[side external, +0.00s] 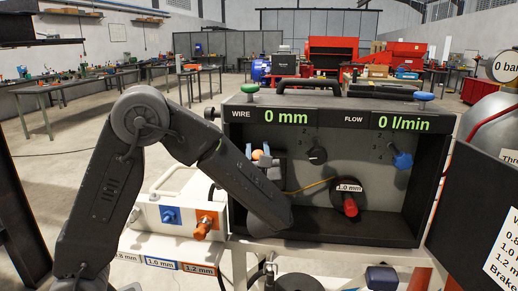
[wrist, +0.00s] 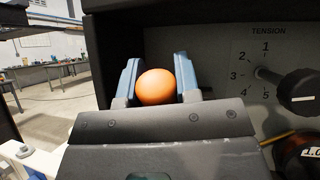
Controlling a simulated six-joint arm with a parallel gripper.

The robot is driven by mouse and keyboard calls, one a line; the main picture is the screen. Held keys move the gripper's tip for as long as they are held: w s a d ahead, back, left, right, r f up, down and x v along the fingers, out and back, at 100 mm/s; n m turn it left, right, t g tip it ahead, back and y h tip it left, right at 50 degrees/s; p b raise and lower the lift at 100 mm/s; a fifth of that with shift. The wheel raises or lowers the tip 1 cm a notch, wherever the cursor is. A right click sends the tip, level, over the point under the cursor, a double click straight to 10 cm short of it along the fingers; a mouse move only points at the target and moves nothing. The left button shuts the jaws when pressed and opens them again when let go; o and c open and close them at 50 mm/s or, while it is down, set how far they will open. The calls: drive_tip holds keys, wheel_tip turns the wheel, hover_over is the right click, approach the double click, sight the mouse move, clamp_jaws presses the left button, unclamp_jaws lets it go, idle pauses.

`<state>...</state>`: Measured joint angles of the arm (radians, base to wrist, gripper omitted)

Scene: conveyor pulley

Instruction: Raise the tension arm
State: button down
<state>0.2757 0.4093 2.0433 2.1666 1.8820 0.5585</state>
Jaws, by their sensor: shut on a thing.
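An orange ball knob (wrist: 156,88) sits between the blue fingers of my gripper (wrist: 156,72) in the wrist view. The fingers are shut on it, one on each side. In the side external view the knob (side external: 257,155) and my gripper (side external: 257,150) are at the left inside of the open wire feeder case (side external: 330,108). The knob looks like the end of the tension arm, but the arm's shaft is hidden behind my gripper and wrist.
A black TENSION dial (wrist: 297,90) is right of my gripper; it also shows in the side external view (side external: 316,155). A blue knob (side external: 402,160) and a 1.0 mm spool with a red handle (side external: 350,206) are further right. The case's left wall (wrist: 105,50) is close to my fingers.

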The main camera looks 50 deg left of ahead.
sight(257, 122)
drive_tip(key=shift+s+d+f+y, duration=0.15)
drive_tip(key=shift+y, duration=0.15)
drive_tip(key=c, duration=0.8)
unclamp_jaws()
drive_tip(key=shift+s+d+f, duration=0.15)
drive_tip(key=shift+d+f, duration=0.05)
drive_tip(key=shift+d, duration=0.05)
drive_tip(key=shift+v, duration=1.2)
wheel_tip(257, 122, up, 7)
drive_tip(key=shift+r, duration=0.1)
